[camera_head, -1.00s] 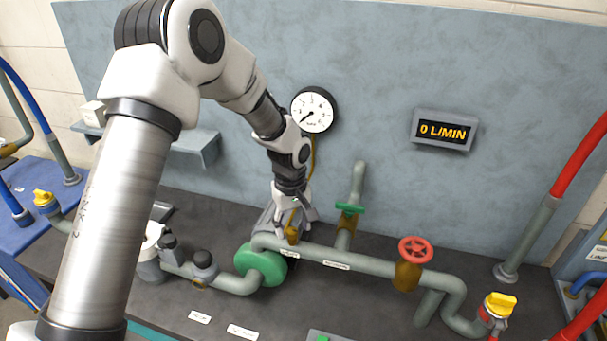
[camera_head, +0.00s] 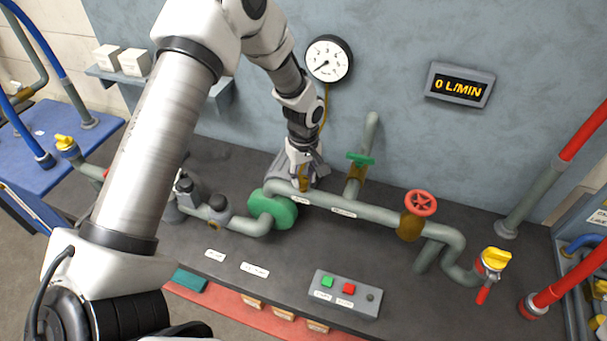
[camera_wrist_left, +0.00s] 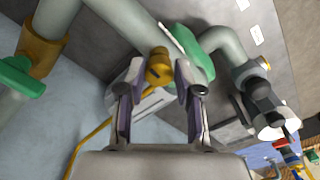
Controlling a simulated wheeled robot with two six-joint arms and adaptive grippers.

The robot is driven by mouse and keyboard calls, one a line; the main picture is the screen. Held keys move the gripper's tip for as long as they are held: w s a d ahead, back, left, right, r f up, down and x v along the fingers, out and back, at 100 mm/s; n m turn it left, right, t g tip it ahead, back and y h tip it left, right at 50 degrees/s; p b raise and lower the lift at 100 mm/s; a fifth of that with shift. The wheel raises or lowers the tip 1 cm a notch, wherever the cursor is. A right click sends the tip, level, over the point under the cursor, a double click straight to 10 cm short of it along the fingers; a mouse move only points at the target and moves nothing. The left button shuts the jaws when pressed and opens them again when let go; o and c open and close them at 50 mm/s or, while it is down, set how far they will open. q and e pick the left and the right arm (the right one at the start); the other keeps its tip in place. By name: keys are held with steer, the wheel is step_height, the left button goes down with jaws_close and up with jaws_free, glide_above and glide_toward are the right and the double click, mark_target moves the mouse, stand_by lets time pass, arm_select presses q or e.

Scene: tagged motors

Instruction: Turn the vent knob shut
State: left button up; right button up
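The vent knob, a small brass knob (camera_wrist_left: 158,68), sits on the grey pipe between my left gripper's fingertips in the left wrist view. In the head view it is a small brass patch (camera_head: 303,184), partly covered by the gripper. My left gripper (camera_head: 304,170) reaches down to it behind the pipe. In the left wrist view the left gripper (camera_wrist_left: 158,76) is open, with a finger on each side of the knob and a narrow gap seeming to remain at each side. The knob's marking cannot be read. My right gripper is not in view.
The grey pipe (camera_head: 380,214) runs beside the gripper, with a green disc-shaped housing (camera_head: 272,208), a green-handled valve (camera_head: 360,158) and a red handwheel (camera_head: 421,202). A pressure gauge (camera_head: 329,59) hangs above. The display (camera_head: 460,85) reads 0 L/MIN. A button box (camera_head: 345,293) stands in front.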

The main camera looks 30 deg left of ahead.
arm_select(q)
jaws_close()
steer(key=shift+m, duration=0.5)
steer(key=m, duration=0.2)
steer(key=shift+f+m, duration=0.1)
steer(key=shift+m, duration=0.2)
steer(key=m, duration=0.4)
steer(key=shift+s+m+b, duration=0.1)
steer(key=shift+m+b, duration=0.2)
steer(key=shift+b, duration=0.1)
steer(key=m, duration=0.5)
steer(key=shift+a, duration=0.1)
steer(key=m, duration=0.4)
steer(key=shift+m+b, duration=0.3)
